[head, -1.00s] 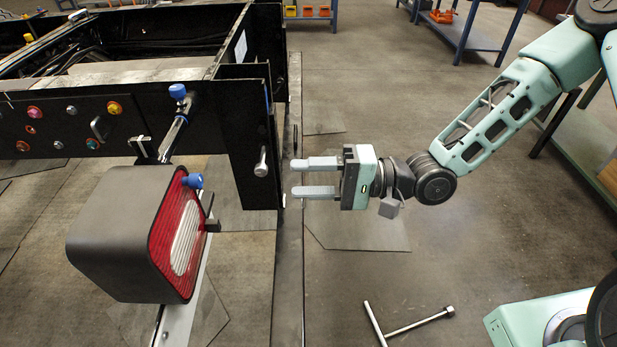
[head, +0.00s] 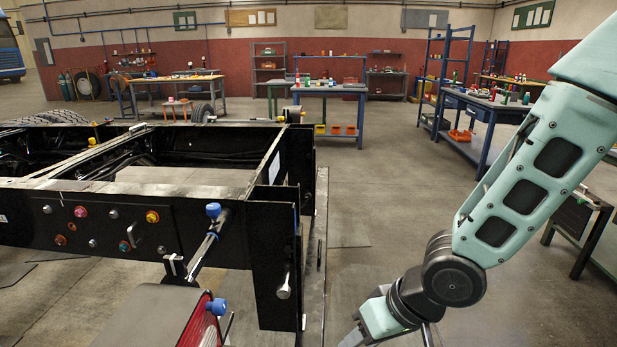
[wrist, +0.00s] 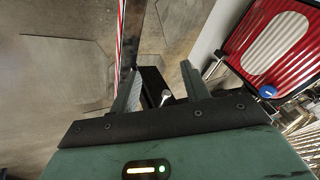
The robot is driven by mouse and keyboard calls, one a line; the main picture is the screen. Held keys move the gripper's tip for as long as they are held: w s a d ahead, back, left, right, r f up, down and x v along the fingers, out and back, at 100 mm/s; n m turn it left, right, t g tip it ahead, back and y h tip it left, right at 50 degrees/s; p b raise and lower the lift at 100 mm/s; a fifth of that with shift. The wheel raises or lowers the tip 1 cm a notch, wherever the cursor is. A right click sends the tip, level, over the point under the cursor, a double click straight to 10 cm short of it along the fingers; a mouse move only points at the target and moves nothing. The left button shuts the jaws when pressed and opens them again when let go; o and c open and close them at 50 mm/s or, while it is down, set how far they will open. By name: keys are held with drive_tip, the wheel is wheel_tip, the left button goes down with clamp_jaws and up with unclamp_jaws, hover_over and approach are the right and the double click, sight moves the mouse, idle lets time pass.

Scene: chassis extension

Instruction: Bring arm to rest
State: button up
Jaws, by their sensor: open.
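My gripper shows in the wrist view (wrist: 162,90) with its two fingers apart and nothing seen between them. Past the fingertips is the dark chassis end with a small metal bolt. In the head view only the wrist and part of the gripper body show at the bottom edge; the fingers are out of frame. My arm comes down from the upper right. The black chassis (head: 120,215) stands on the left, with its end post left of my gripper.
A blue-knobbed bar (head: 205,240) sits on the chassis. Blue workbenches (head: 330,90) stand farther back. Open floor lies right of the chassis.

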drive_tip(key=s+d+r+n+h, duration=0.1)
drive_tip(key=s+d+r+h, duration=0.2)
drive_tip(key=s+r, duration=0.3)
drive_tip(key=shift+d+r+n+h+p, duration=0.4)
drive_tip(key=shift+d+r, duration=0.1)
drive_tip(key=shift+r, duration=0.2)
drive_tip(key=shift+n+g+h, duration=0.3)
drive_tip(key=shift+n+g, duration=0.2)
drive_tip(key=shift+g, duration=0.4)
drive_tip(key=s+r, duration=0.1)
drive_tip(key=s, duration=0.1)
drive_tip(key=s+r, duration=0.2)
drive_tip(key=s, duration=0.1)
drive_tip(key=s+d+r, duration=0.1)
drive_tip(key=s+r, duration=0.1)
drive_tip(key=s, duration=0.1)
drive_tip(key=shift+c, duration=0.3)
